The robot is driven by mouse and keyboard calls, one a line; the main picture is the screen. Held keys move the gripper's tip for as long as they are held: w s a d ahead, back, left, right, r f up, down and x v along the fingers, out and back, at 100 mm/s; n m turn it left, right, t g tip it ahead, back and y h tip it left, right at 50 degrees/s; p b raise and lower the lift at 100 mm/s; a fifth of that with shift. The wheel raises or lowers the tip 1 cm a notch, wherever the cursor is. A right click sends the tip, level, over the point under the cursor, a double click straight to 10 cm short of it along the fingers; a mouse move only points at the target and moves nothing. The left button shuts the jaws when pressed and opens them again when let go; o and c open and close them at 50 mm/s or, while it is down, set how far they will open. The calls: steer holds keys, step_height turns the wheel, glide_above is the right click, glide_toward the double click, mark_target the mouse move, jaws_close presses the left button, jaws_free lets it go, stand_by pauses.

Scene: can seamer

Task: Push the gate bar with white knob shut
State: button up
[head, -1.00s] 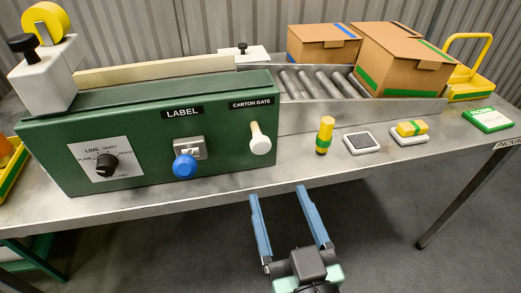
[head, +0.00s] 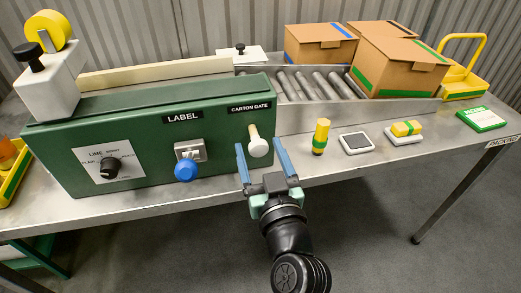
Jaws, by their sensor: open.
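The gate bar with its white knob (head: 258,147) is on the front face of the green machine (head: 130,150), below the "CARTON GATE" label (head: 250,107). A cream stem rises from the round knob. My gripper (head: 260,147) is open, with its two blue fingers pointing up and away. In the picture one finger lies left of the knob and the other right of it. I cannot tell whether either finger touches the knob or how much depth lies between them.
A blue knob (head: 185,170) under the "LABEL" sign is close to the left finger. A black dial (head: 109,164) is further left. A yellow-green stamp (head: 320,136) and a grey pad (head: 356,143) stand on the metal table to the right. Cartons (head: 398,65) sit on the roller conveyor behind.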

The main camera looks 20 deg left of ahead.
jaws_close()
stand_by(1.3)
